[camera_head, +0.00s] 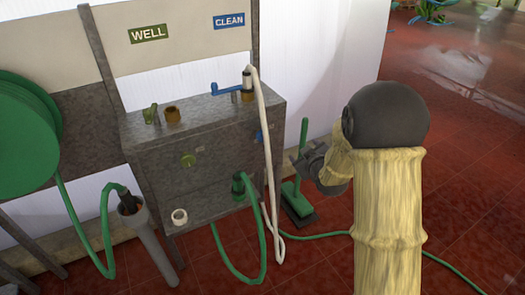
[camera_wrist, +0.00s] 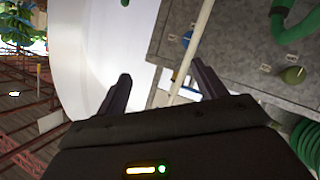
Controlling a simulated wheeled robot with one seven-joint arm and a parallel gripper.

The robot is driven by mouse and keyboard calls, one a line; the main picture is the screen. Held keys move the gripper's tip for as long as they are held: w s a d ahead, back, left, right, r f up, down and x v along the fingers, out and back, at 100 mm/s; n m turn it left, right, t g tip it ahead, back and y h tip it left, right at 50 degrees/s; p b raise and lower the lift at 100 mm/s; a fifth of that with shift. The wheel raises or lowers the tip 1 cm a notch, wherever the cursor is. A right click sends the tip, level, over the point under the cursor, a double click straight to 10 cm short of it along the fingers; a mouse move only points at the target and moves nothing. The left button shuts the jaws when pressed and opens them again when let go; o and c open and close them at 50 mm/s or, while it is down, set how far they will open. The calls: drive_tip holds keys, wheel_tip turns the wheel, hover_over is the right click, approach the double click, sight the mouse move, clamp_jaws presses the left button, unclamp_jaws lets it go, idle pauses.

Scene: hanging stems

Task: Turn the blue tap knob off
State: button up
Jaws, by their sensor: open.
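A small blue knob (camera_head: 259,137) sits on the grey box's front near its right edge, just left of the hanging white hose. It also shows in the wrist view (camera_wrist: 187,39), right of the space between my fingers. A blue lever (camera_head: 228,90) lies on the box top below the "CLEAN" sign (camera_head: 229,20). My gripper (camera_head: 306,160) is open and empty, to the right of the box and apart from the blue knob. In the wrist view its two dark fingers (camera_wrist: 162,72) are spread wide. The knob's exact turn angle is too small to tell.
The white hose (camera_head: 268,165) hangs beside the blue knob. A green knob (camera_head: 188,160) is on the grey box (camera_head: 155,192). A green brush (camera_head: 297,190) stands below my gripper. A green hose (camera_head: 262,250) loops to the floor. Red tiled floor lies open at right.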

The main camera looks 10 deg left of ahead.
sight(264, 137)
drive_tip(key=w+a+f+n+t+y+b, duration=0.2)
drive_tip(key=w+a+f+n+y+b, duration=0.1)
drive_tip(key=a+f+b, duration=0.4)
wheel_tip(264, 137, down, 2)
drive_tip(key=shift+w+f+n+t+y+b, duration=0.1)
drive_tip(key=shift+w+n+t+y+b, duration=0.2)
drive_tip(key=shift+n+y, duration=0.55)
drive_tip(key=shift+w, duration=0.15)
drive_tip(key=b+x, duration=0.2)
drive_tip(key=x, duration=1.5)
